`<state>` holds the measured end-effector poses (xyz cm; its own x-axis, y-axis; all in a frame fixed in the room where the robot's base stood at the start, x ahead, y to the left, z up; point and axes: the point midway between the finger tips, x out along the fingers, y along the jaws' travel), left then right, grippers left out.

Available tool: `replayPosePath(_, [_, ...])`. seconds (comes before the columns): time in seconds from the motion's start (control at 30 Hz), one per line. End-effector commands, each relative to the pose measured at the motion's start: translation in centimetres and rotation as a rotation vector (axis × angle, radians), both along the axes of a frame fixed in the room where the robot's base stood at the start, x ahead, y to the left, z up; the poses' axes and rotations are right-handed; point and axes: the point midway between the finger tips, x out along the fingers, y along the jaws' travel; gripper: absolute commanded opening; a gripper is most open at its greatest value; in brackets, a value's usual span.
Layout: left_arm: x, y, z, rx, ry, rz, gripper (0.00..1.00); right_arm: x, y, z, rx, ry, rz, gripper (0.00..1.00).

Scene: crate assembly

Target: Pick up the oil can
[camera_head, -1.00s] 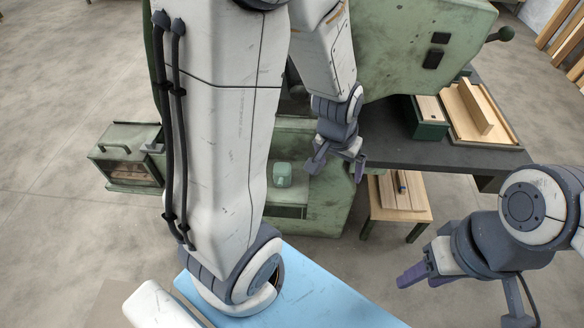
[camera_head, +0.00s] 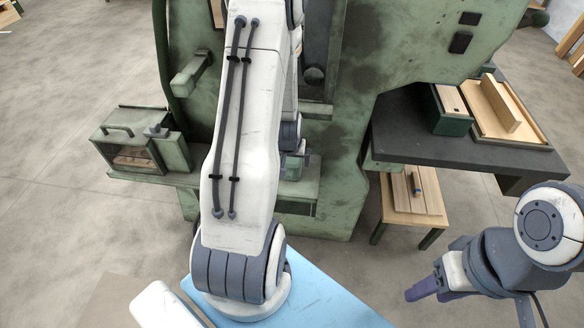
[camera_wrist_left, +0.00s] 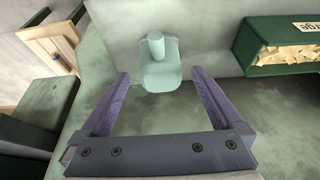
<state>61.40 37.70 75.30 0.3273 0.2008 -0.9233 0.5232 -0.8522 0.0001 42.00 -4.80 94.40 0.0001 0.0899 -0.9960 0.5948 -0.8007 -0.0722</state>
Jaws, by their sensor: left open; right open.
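The oil can (camera_wrist_left: 160,72) is a pale green, rounded can with a short round top. In the left wrist view it stands on the green machine ledge, ahead of and between the fingertips. In the head view it is mostly hidden behind my arm and gripper, with a pale green part (camera_head: 293,172) showing. My left gripper (camera_wrist_left: 160,76) is open and empty, its purple fingers to either side of the can's near end; contact cannot be told. In the head view it shows small beside my forearm (camera_head: 300,158). My right gripper (camera_head: 428,290) is open and empty at the lower right.
A green box (camera_wrist_left: 285,68) with pale shavings stands right of the can in the wrist view. In the head view, a glass-fronted green case (camera_head: 130,150) is left, and a dark table (camera_head: 440,150) with wooden trays is right. A low wooden stool (camera_head: 400,205) stands below it.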

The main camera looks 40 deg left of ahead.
Motion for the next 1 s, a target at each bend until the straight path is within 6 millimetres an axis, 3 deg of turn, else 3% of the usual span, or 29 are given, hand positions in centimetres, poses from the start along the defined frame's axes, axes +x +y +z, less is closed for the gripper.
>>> replayPosePath(0.23, [1.4,0.9,-3.3,-0.002,0.003,0.000,1.00,0.0,0.0,-0.2,0.000,0.000,0.000,0.50])
replayPosePath(0.57, [1.6,1.0,-3.8,-0.001,0.001,0.000,1.00,0.0,0.0,-0.2,0.000,0.000,0.000,0.50])
replayPosePath(0.7, [1.6,1.0,-3.8,0.000,0.001,-0.001,0.46,0.0,0.0,-0.2,0.000,0.000,0.000,0.50])
replayPosePath(0.8, [1.6,1.0,-3.8,0.000,0.000,-0.001,0.16,0.0,0.0,-0.2,0.000,0.000,0.000,0.50])
replayPosePath(1.0, [1.6,1.0,-3.7,0.000,0.000,-0.001,0.16,0.0,0.0,-0.2,0.000,0.000,0.000,0.50])
